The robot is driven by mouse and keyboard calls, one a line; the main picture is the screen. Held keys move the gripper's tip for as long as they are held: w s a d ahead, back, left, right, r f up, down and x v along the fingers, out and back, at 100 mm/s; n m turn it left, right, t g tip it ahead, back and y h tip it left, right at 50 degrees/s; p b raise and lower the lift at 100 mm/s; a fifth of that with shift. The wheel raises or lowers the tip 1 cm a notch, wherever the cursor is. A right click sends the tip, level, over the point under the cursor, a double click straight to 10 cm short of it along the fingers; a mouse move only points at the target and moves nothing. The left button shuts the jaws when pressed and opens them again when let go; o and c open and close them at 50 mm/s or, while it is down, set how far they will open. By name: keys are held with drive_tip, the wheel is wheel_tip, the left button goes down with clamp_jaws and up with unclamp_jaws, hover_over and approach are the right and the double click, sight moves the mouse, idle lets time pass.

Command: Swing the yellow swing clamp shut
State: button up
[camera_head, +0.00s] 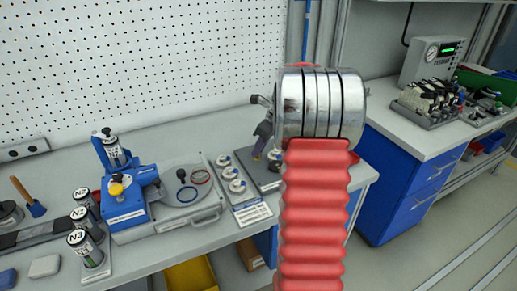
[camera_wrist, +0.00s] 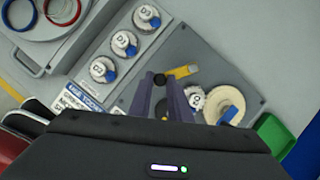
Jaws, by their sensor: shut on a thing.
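The yellow swing clamp (camera_wrist: 183,72) shows in the wrist view as a short yellow bar on a grey fixture plate (camera_wrist: 215,70). My gripper (camera_wrist: 160,80) reaches down over this plate, and its two purple fingers are closed on a dark knob-like part at the left end of the yellow bar. A cream round part (camera_wrist: 224,100) with a blue piece and a white labelled cap (camera_wrist: 195,97) sit on the plate, right of the fingers. In the head view my gripper (camera_head: 262,135) is partly hidden behind my wrist, and the clamp is mostly hidden.
A tray with several labelled white caps (camera_head: 232,178) stands left of the fixture. Beyond it are a blue device (camera_head: 130,205) and a grey tray with rings (camera_head: 190,195). A green bin (camera_wrist: 273,134) lies close on the right in the wrist view.

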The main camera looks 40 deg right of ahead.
clamp_jaws()
drive_tip(key=shift+a, duration=0.1)
idle(0.3)
